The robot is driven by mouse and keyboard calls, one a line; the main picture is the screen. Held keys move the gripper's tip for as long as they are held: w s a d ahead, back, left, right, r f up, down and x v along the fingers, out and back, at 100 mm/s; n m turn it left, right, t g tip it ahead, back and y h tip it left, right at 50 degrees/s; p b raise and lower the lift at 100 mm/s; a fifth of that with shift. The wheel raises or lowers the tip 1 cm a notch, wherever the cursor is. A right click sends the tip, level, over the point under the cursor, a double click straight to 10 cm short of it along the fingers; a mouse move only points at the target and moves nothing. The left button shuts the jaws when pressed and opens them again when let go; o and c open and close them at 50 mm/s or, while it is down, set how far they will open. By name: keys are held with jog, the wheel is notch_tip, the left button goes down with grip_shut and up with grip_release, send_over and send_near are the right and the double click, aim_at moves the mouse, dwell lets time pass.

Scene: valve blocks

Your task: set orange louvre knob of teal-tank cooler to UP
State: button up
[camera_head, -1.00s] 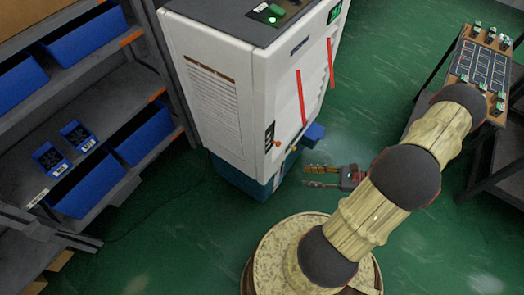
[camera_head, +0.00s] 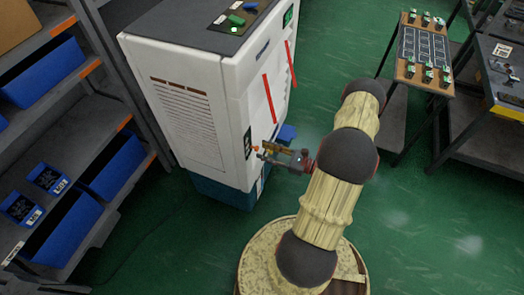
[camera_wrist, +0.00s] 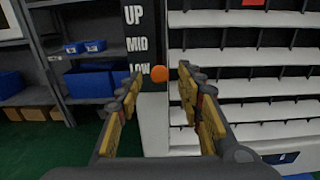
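The white cooler (camera_head: 180,65) with the teal tank (camera_head: 215,190) at its foot stands left of my arm in the head view. Its orange knob (camera_wrist: 158,73) shows in the wrist view, level with the LOW mark (camera_wrist: 144,71), which is partly hidden; MID (camera_wrist: 137,44) and UP (camera_wrist: 133,15) are above it. In the head view the knob (camera_head: 257,148) is a small dot close to my fingertips. My gripper (camera_wrist: 161,75) is open, with its fingers left and right of the knob. Whether they touch it I cannot tell. The gripper (camera_head: 265,151) also shows in the head view.
White louvre slats (camera_wrist: 255,87) fill the right of the wrist view. A grey shelf (camera_head: 75,145) with blue bins stands left of the cooler. Tables (camera_head: 430,50) stand at the right. Green floor (camera_head: 410,230) between is clear.

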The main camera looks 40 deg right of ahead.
jog(key=shift+x, duration=0.8)
jog(key=shift+c, duration=1.3)
grip_shut()
